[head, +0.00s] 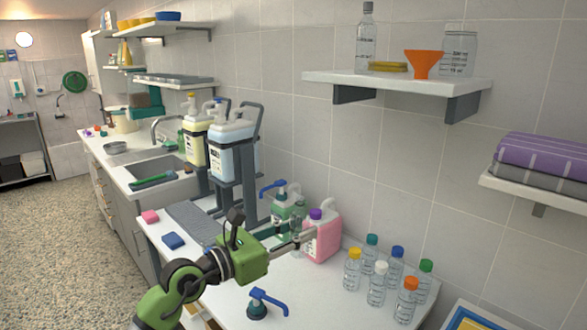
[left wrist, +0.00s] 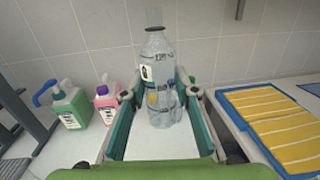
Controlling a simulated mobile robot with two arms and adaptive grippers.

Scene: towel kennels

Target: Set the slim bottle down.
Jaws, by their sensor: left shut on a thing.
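The slim bottle (left wrist: 161,85) is clear, with printed markings and a dark band near its neck. In the left wrist view it stands upright between the fingers of my left gripper (left wrist: 160,100), which is shut on it. In the head view my left gripper (head: 297,238) reaches over the white counter (head: 315,300), in front of the pink jug. The bottle (head: 298,244) shows only small and partly covered there. I cannot tell whether its base touches the counter. My right gripper is not in view.
A pink jug (head: 323,238) and green pump jug (head: 284,212) stand behind the gripper. Several small capped bottles (head: 377,285) stand to the right. A blue pump top (head: 267,302) is at the front. A tray with yellow cloth (left wrist: 275,120) lies right. Bare counter lies between.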

